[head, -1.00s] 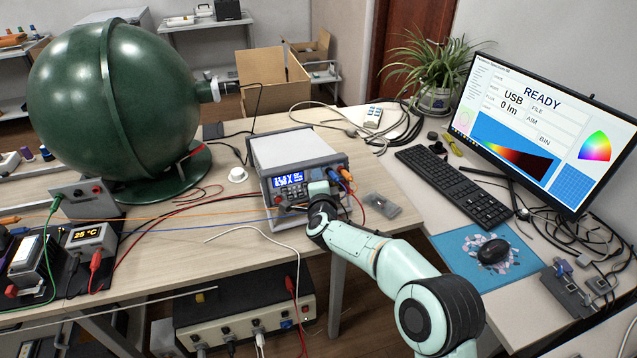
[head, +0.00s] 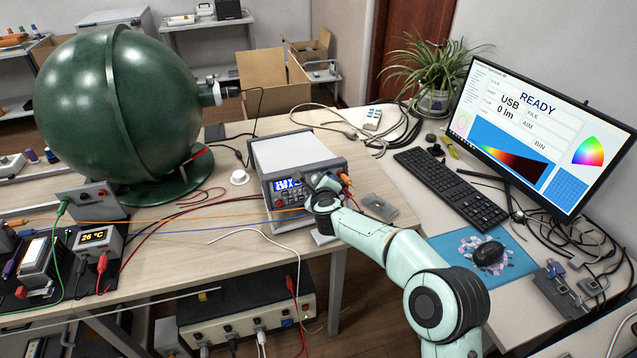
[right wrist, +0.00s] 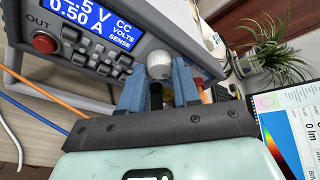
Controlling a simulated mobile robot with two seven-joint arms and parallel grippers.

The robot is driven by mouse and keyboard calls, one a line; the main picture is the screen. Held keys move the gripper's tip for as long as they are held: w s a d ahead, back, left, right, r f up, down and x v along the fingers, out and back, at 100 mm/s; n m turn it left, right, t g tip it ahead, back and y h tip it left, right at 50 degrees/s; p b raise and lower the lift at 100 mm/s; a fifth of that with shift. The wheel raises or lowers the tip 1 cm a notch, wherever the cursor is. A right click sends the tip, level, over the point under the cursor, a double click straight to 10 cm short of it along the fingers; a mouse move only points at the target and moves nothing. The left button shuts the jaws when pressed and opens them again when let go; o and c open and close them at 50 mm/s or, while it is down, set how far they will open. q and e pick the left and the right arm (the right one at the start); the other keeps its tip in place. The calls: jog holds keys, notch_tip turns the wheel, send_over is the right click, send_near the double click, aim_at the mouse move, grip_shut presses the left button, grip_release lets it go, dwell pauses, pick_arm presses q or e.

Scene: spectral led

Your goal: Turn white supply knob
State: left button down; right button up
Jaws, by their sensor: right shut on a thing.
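The supply (head: 292,150) is a white and grey box with a blue lit display (head: 287,184), standing near the front edge of the wooden desk. In the right wrist view its tilted front panel (right wrist: 85,45) shows a display, a red OUT button (right wrist: 45,42) and small grey keys. The white knob (right wrist: 159,66) shows between the blue fingers of my right gripper (right wrist: 158,82), which is shut on it. In the head view my right gripper (head: 322,186) is at the supply's front right and hides the knob. My left gripper is not in view.
Orange and blue plugs with cables (head: 346,181) sit at the supply's right, close to my gripper. A green sphere (head: 118,105) stands at left. Loose wires cross the desk. A monitor (head: 540,125) and keyboard (head: 450,188) are at right.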

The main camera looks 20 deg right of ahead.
jog(key=shift+m, duration=0.3)
dwell(0.4)
jog(key=o, duration=1.1)
jog(key=shift+c, duration=0.2)
jog(key=b+v, duration=0.1)
jog(key=v, duration=1.2)
jog(key=shift+s, duration=0.2)
jog(key=shift+r, duration=0.1)
